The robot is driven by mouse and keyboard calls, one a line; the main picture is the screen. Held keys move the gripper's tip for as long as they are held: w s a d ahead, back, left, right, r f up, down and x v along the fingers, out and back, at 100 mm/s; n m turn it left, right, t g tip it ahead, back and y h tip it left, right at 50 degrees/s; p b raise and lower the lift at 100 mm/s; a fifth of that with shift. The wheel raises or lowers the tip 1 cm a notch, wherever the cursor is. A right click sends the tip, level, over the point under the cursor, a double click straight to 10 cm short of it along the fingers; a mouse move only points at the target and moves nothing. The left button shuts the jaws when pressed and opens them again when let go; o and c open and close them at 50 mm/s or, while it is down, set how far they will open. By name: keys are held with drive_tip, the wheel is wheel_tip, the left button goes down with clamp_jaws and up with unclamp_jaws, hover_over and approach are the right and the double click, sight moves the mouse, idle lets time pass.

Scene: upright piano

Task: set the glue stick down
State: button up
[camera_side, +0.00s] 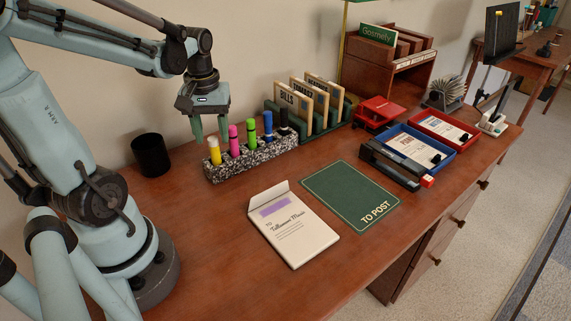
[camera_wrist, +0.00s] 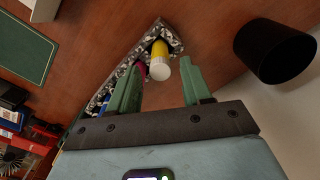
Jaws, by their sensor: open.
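The glue stick appears to be the yellow stick with a pale end (camera_side: 214,152), standing in the left end slot of the black-and-white speckled holder (camera_side: 252,160). In the wrist view the same yellow stick (camera_wrist: 158,56) shows between the two green fingers. My gripper (camera_side: 210,133) is open just above it, pointing down, with a finger to either side. I cannot tell whether a finger touches it. A pink marker (camera_side: 233,140), a green marker (camera_side: 251,133), a blue marker (camera_side: 268,126) and a black marker (camera_side: 284,121) stand in the other slots.
A black cup (camera_side: 151,155) stands left of the holder. A letter rack (camera_side: 308,110) is behind it on the right. An envelope (camera_side: 292,226) and a green "TO POST" mat (camera_side: 350,190) lie in front. Red and blue trays (camera_side: 418,148) sit farther right. The front left desktop is clear.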

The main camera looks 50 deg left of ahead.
wheel_tip(320, 180, up, 7)
drive_tip(key=shift+f, duration=0.1)
drive_tip(key=shift+d, duration=0.25)
drive_tip(key=w+d+f+m+t, duration=0.1)
drive_tip(key=w+d+m+t, duration=0.1)
drive_tip(key=d+m, duration=0.3)
drive_tip(key=w+d+f+m+t, duration=0.1)
drive_tip(key=w+d+m+t, duration=0.1)
drive_tip(key=d+m+t, duration=0.3)
drive_tip(key=d, duration=0.4)
drive_tip(key=shift+d+f+m, duration=0.25)
drive_tip(key=shift+f+m, duration=0.15)
